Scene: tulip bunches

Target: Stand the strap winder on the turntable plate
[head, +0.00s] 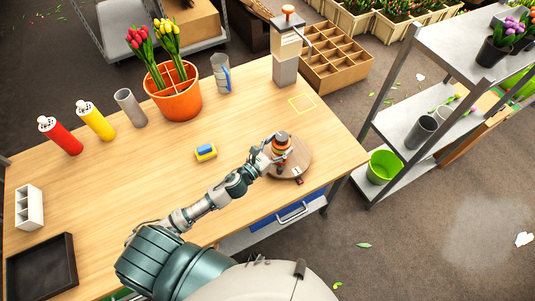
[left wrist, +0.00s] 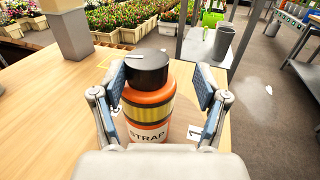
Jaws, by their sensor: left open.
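The strap winder (head: 283,140) is an orange cylinder with a dark cap and yellow bands. It stands upright on the round brown turntable plate (head: 300,163) near the table's front right. The left wrist view shows the winder (left wrist: 148,107) close up, with "STRAP" on its label. My left gripper (head: 273,153) is at the winder. In the left wrist view its two fingers (left wrist: 160,88) are spread on either side of it, with a gap visible on the right; contact on the left is unclear. The winder's base is hidden behind the gripper body. My right gripper is not in view.
A yellow-and-blue block (head: 205,152) lies left of the plate. An orange pot (head: 175,100) of tulips, a grey dispenser (head: 286,70) and a yellow square outline (head: 302,103) are farther back. A metal shelf (head: 410,130) stands to the right.

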